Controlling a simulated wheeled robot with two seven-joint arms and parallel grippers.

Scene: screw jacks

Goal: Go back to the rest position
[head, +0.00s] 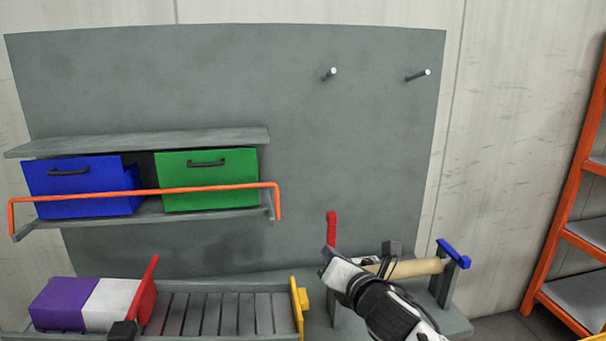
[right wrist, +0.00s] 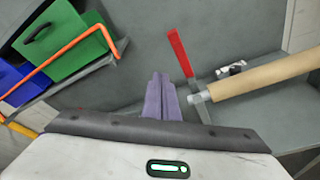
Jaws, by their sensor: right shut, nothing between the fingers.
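My right gripper (head: 327,258) is at the lower middle of the head view, in front of the bench. Its purple fingers (right wrist: 160,98) are together and empty in the right wrist view. A pale wooden cylinder (head: 412,268) lies on a stand just to its right, with a red lever (head: 331,228) at the left end and a blue handle (head: 453,253) at the right. The fingers appear apart from the red lever, which also shows in the right wrist view (right wrist: 180,53).
A shelf with a blue bin (head: 80,187) and a green bin (head: 208,181) has an orange rail (head: 150,192) across its front. Below, a purple block (head: 65,304) and a white block (head: 108,304) sit on a slatted rack (head: 215,313). An orange shelf unit (head: 562,215) stands at right.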

